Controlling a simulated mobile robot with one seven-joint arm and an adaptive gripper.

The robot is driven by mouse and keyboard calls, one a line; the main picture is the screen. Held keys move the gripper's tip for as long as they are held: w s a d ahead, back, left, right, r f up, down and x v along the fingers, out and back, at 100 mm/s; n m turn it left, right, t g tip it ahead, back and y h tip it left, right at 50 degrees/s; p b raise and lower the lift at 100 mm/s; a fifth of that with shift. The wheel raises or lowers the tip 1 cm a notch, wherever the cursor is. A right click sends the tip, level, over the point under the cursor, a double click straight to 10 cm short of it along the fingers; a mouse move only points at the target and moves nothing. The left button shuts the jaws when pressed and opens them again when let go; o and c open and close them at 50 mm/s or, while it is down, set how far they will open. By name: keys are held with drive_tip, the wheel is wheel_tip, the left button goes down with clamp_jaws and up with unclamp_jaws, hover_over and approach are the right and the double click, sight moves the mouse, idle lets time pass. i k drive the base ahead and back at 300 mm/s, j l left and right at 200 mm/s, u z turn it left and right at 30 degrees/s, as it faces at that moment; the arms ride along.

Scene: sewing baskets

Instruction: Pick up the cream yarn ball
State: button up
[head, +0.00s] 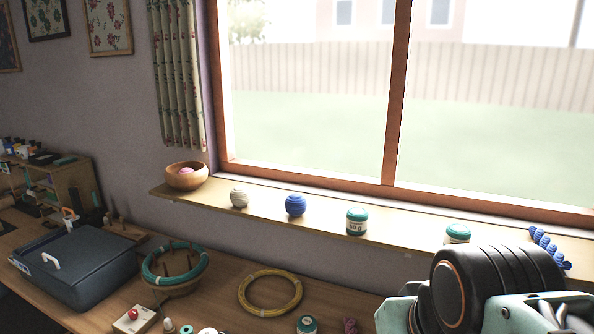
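The cream yarn ball (239,198) sits on the wooden windowsill shelf (330,226), between a wooden bowl (186,176) on its left and a blue yarn ball (295,205) on its right. It stands apart from both, and nothing covers it. Part of my own arm fills the lower right corner of the head view, well to the right of the cream ball. The fingers of my gripper do not show in this view.
On the shelf to the right are a teal-lidded jar (357,222), another jar (457,234) and a blue twisted skein (550,247). The window (300,90) rises behind. Below, the table holds a dark lidded box (85,262), a teal ring on a basket (176,268) and a yellow hoop (270,310).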

sight(240, 196)
drive_tip(key=k+j, duration=0.1)
drive_tip(key=j, duration=1.75)
drive_tip(key=i, duration=0.05)
